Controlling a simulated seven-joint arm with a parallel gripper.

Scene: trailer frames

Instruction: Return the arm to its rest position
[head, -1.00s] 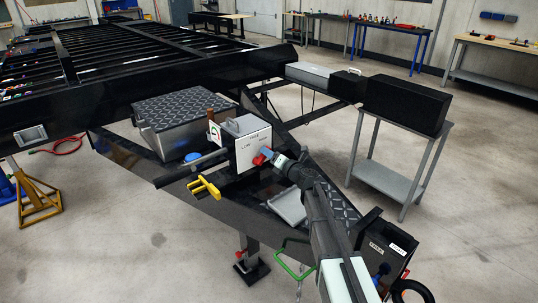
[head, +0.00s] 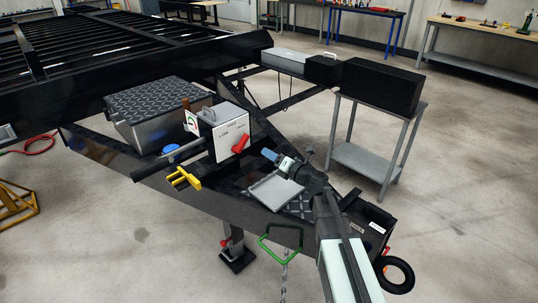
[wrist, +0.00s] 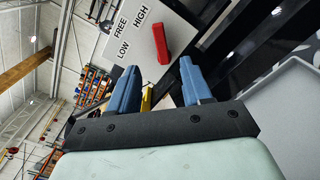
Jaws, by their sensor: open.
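My gripper (head: 271,155) has blue fingers and is open and empty. In the head view it hangs to the right of the pale control box (head: 230,138), apart from its red lever (head: 241,144). In the wrist view the fingers (wrist: 158,82) stand apart with a gap between them. Beyond them is the box's white face (wrist: 128,30), lettered FREE, LOW and HIGH, with the red lever (wrist: 161,44) near the HIGH lettering. My arm reaches in from the lower right of the head view.
A grey tray (head: 272,190) lies below my gripper. A yellow handle (head: 183,178) juts out below the box, and a green handle (head: 280,240) is at the front. A black labelled box (head: 371,222) stands right of my arm. A cart (head: 365,165) stands behind.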

